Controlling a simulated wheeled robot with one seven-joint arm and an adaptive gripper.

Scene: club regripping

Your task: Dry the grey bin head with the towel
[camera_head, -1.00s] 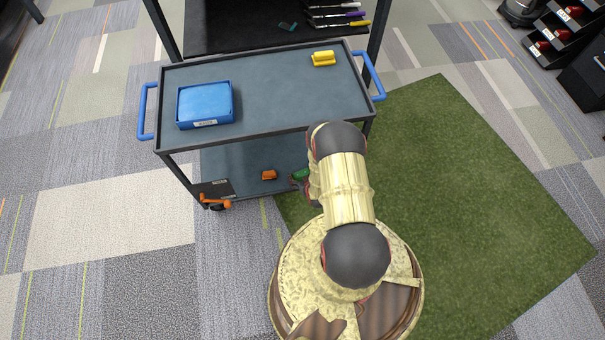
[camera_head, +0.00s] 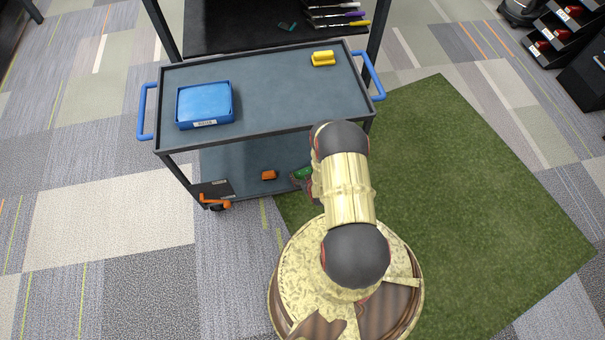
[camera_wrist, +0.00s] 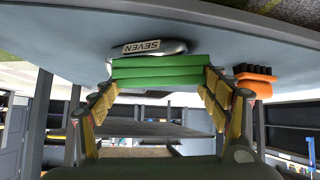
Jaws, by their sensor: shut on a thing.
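My gripper (camera_wrist: 158,82) is shut on a green folded towel (camera_wrist: 158,70), with one finger at each side of its stacked layers. In the head view the towel (camera_head: 303,173) shows as a small green patch at the lower shelf, partly hidden by my arm. A rounded grey thing (camera_wrist: 172,46) with a "SEVEN" label sits right behind the towel in the wrist view. It looks like the grey head, and most of it is hidden. I cannot tell whether the towel touches it. The wrist view appears upside down.
An orange brush with dark bristles (camera_wrist: 256,82) lies beside the towel on the lower shelf (camera_head: 235,165). The cart's top (camera_head: 275,90) holds a blue bin (camera_head: 205,104) and a yellow item (camera_head: 323,58). Its edge and post stand close to my arm. Green mat (camera_head: 470,190) is clear at right.

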